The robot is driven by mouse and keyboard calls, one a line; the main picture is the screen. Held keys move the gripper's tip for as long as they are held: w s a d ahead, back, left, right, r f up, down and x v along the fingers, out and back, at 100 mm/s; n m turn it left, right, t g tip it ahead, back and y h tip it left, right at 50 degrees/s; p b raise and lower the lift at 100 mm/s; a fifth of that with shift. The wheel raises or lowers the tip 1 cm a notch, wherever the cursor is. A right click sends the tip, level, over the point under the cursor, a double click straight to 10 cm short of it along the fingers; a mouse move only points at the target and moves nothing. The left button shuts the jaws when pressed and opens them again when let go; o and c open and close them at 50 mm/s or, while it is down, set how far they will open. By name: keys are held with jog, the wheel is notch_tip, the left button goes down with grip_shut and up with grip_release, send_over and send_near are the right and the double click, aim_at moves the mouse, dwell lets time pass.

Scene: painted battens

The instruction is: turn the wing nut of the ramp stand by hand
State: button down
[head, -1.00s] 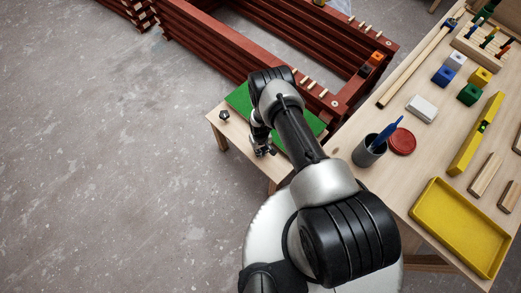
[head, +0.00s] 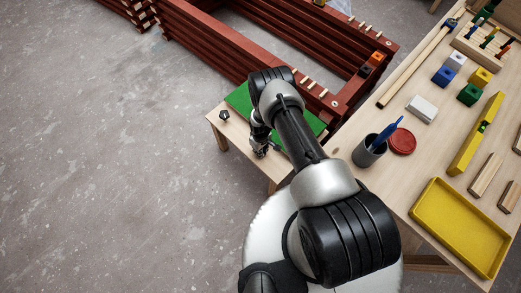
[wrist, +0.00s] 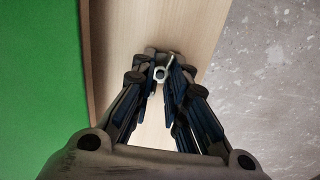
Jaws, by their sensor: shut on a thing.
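The ramp stand is a low pale wooden stand (head: 232,132) with a green sloped top (head: 240,98); its green face (wrist: 40,80) and pale wood (wrist: 120,30) also fill the left and middle of the wrist view. My gripper (head: 262,152) points down at the stand's near side. In the wrist view its fingertips (wrist: 160,70) are shut on the wing nut (wrist: 160,74), a small grey metal piece with a round opening. The fingers hide most of it. A second dark knob (head: 224,116) stands on the stand's left corner, apart from my gripper.
A red-brown batten frame (head: 215,50) stands behind the ramp stand. The workbench (head: 405,185) at right holds a grey cup (head: 368,152) with a blue tool, a red lid (head: 402,141) and a yellow tray (head: 460,230). Grey floor (head: 100,180) is clear at left.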

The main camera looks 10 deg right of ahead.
jog(key=n, duration=0.4)
jog(key=shift+n, duration=2.6)
jog(key=c, duration=1.5)
grip_release()
jog(key=shift+c, duration=0.2)
jog(key=shift+r, duration=0.1)
